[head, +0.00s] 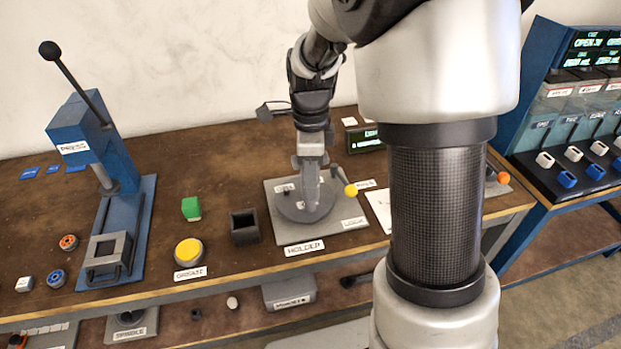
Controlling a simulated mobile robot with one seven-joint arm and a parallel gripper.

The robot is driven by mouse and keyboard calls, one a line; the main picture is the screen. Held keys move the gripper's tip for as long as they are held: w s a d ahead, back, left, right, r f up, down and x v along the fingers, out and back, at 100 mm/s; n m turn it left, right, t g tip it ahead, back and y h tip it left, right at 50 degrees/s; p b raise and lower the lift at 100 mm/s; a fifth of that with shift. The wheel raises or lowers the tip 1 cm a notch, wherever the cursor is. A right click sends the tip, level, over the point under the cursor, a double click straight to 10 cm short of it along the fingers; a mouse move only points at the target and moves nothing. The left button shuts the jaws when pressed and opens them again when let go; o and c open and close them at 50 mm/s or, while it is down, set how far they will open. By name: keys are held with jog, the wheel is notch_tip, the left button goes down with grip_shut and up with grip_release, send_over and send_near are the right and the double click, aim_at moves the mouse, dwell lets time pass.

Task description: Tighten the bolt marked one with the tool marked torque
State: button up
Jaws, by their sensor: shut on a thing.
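My gripper (311,178) points down over a round grey disc (291,211) on a flat grey plate (335,228), whose front label seems to read "HOLDUP". It is shut on a light grey thing that I cannot name from here. I cannot tell whether its lower end touches the disc. Small white labels lie on the disc and plate, too small to read surely. I cannot make out the bolt marked one or a torque marking. A lever with a yellow knob (350,190) stands right of my gripper.
A blue press (85,135) with a long handle stands left. A green block (191,208), a yellow button (188,251) and a dark open box (245,227) lie between. A dark display (366,139) stands behind.

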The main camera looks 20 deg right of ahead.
jog(key=shift+r+p, duration=2.45)
jog(key=shift+r, duration=0.8)
